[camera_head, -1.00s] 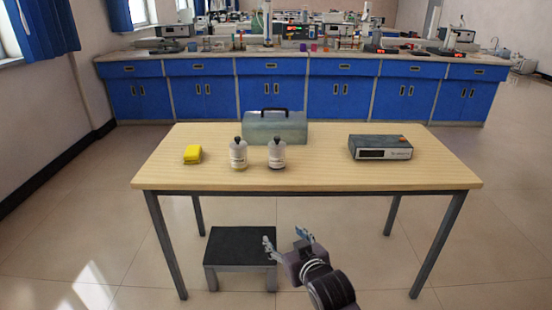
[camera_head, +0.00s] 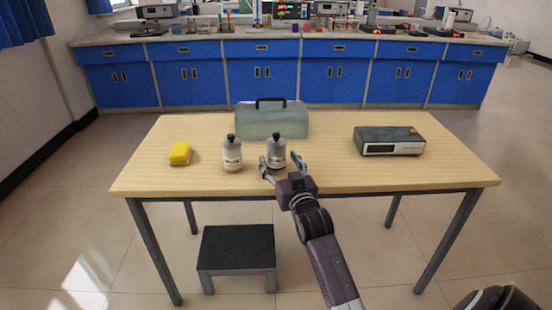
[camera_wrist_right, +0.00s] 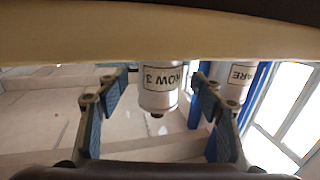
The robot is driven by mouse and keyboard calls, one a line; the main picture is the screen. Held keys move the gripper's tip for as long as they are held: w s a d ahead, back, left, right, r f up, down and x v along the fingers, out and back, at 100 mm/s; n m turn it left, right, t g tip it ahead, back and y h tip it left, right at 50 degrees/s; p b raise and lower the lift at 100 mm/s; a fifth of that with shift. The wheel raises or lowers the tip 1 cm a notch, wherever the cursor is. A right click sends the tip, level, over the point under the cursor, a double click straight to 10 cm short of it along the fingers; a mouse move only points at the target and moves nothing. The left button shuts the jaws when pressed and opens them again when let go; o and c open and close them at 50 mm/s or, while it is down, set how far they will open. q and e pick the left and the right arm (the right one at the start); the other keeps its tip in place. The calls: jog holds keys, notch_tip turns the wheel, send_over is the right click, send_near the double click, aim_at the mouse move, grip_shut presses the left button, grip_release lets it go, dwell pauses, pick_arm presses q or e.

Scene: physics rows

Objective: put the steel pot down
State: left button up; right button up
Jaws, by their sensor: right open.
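No steel pot shows in either view. My right gripper (camera_head: 282,163) is open at the front of the table, its fingers on either side of the near part of the right-hand white bottle (camera_head: 276,150) with a dark cap. In the right wrist view, this bottle (camera_wrist_right: 159,84) appears upside down between the open fingers (camera_wrist_right: 155,98), its label partly readable as "OW 3". I cannot tell whether the fingers touch it. A second similar bottle (camera_head: 232,155) stands to its left and also shows in the wrist view (camera_wrist_right: 238,80). My left gripper is not in view.
The wooden table (camera_head: 350,178) also holds a yellow block (camera_head: 180,153), a grey-green case with a handle (camera_head: 271,122) and a dark boxy instrument (camera_head: 388,141). A dark-topped stool (camera_head: 237,243) stands in front. Bare tabletop lies right of the bottles.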

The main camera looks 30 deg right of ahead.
aim_at(279, 161)
jog(key=x, duration=0.2)
jog(key=shift+w+d+f, duration=0.15)
jog(key=shift+w+f, duration=0.1)
jog(key=shift+w, duration=0.05)
jog(key=shift+w+d, duration=0.1)
jog(key=shift+w, duration=0.4)
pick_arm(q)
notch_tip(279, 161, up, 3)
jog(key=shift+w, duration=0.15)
pick_arm(e)
grip_shut()
jog(key=shift+r, duration=0.1)
